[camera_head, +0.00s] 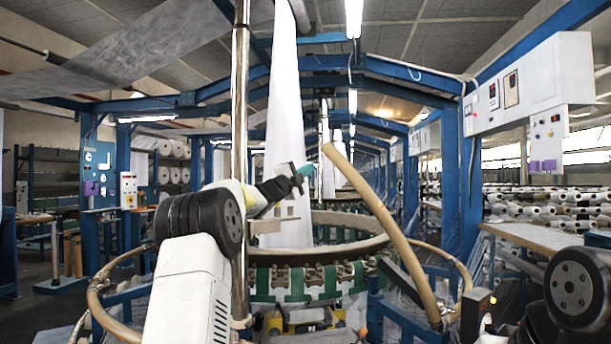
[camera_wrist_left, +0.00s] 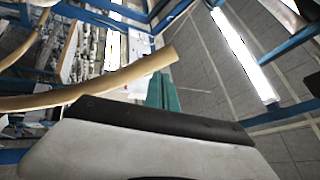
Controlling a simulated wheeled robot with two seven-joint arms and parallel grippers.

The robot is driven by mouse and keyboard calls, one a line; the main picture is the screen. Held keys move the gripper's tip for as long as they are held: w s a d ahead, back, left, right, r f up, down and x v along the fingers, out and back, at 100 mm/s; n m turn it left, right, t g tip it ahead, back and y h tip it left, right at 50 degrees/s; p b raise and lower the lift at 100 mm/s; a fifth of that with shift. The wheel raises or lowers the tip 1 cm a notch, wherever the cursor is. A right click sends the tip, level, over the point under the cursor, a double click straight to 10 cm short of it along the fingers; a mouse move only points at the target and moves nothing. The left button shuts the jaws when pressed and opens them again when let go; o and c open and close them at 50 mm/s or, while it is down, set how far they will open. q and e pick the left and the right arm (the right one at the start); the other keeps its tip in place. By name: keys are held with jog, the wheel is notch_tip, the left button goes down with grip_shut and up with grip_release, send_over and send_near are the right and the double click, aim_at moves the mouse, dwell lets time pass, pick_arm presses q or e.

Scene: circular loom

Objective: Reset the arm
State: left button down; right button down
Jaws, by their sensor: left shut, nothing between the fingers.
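The circular loom (camera_head: 335,255) stands ahead of me in the head view, with a wide pale ring on top and green and white parts around its side. My left arm comes in from the lower left. My left gripper (camera_head: 306,170), with green fingers, is raised above the loom ring, in front of the white fabric column (camera_head: 288,110). Its fingers are shut and empty; they also show in the left wrist view (camera_wrist_left: 163,93). My right arm shows only as a black joint at the lower right, and its gripper is out of the picture.
A tan curved tube (camera_head: 380,215) slants close to the right of my left gripper; it also crosses the left wrist view (camera_wrist_left: 95,87). A shiny vertical pole (camera_head: 240,100) stands beside my left arm. Blue frame posts (camera_head: 462,170) and a table (camera_head: 530,236) are at the right.

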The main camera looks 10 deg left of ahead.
pick_arm(q)
jog(key=s+a+f+n+g+y, duration=0.1)
jog(key=s+a+n+y, duration=0.1)
jog(key=s+n+y, duration=0.4)
jog(key=s+a+f+n+y, duration=0.1)
jog(key=s+f+n, duration=0.15)
jog(key=s, duration=0.55)
jog(key=s+d+f+n+g, duration=0.3)
jog(key=s+f, duration=0.6)
jog(key=s, duration=0.4)
jog(key=s+d+f+n+g, duration=0.3)
jog(key=s+f+n+g, duration=0.2)
jog(key=s+f, duration=0.5)
jog(key=s+d+f+n+g, duration=0.4)
jog(key=s+f, duration=0.6)
jog(key=s, duration=0.6)
jog(key=shift+g, duration=0.6)
jog(key=shift+w+n, duration=0.1)
jog(key=shift+n, duration=0.15)
